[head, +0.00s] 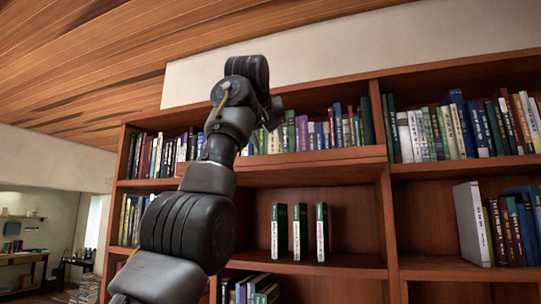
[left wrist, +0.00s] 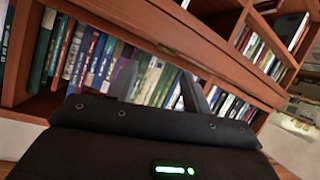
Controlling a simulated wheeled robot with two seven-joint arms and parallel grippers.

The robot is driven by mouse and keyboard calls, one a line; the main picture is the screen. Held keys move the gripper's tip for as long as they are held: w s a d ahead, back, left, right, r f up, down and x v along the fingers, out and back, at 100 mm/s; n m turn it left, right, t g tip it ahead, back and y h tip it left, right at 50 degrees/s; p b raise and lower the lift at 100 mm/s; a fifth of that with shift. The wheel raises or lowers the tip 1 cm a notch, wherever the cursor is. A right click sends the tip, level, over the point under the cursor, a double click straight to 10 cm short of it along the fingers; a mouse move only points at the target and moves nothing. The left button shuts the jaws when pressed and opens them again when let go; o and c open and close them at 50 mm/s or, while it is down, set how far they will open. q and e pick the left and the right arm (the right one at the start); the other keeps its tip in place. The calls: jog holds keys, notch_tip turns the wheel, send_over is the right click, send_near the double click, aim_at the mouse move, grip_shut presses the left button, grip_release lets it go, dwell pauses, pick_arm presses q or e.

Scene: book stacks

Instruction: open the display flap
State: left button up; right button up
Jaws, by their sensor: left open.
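The display flap (head: 315,171) in the head view appears to be the wooden panel above the middle compartment. It sticks out toward me, roughly level, and the compartment below it is uncovered. Three upright books with green and white spines (head: 299,232) stand inside. My left arm reaches up in front of the bookcase. My left gripper (head: 272,108) is above the flap, before the upper book row, partly hidden by its own wrist. In the left wrist view its open, empty fingers (left wrist: 158,88) point toward books and a wooden board. I cannot tell whether they touch the flap. My right gripper is not in view.
The bookcase has upright dividers (head: 386,190) and shelves of books around the middle compartment. A row of books (head: 465,128) fills the upper right shelf. A large white book (head: 472,222) stands below it. At the far left, an open room shows a desk (head: 24,262).

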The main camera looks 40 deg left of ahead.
pick_arm(q)
jog(key=shift+v, duration=2)
jog(key=shift+d, duration=0.1)
